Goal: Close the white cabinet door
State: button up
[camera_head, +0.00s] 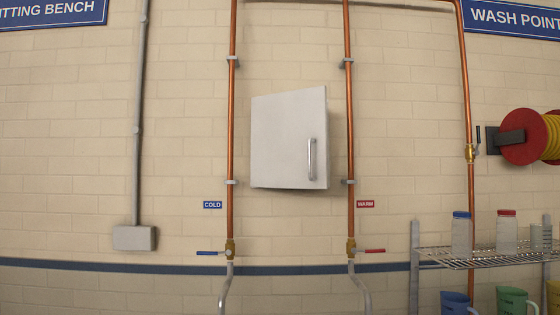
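The white cabinet (340,155) hangs on the brick wall between two copper pipes. Its white door (280,140) is ajar: the right edge, with a vertical metal handle (311,158), stands out from the wall and looks taller than the left edge. The left edge appears to be the hinge side. Part of the cabinet's body shows to the right behind the door; the inside is hidden. My gripper is not in view.
Copper pipes run at left (231,130) and right (350,130) of the cabinet, with a blue-handled valve (229,249) and a red-handled valve (352,248) below. A wire shelf (480,258) with bottles and a hose reel (522,137) are at right. The wall directly below the cabinet is clear.

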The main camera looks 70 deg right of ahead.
aim_at(289, 138)
jog(key=u, duration=0.8)
jog(key=k, duration=2.05)
jog(key=z, duration=0.65)
jog(key=i, duration=0.4)
jog(key=u, duration=0.05)
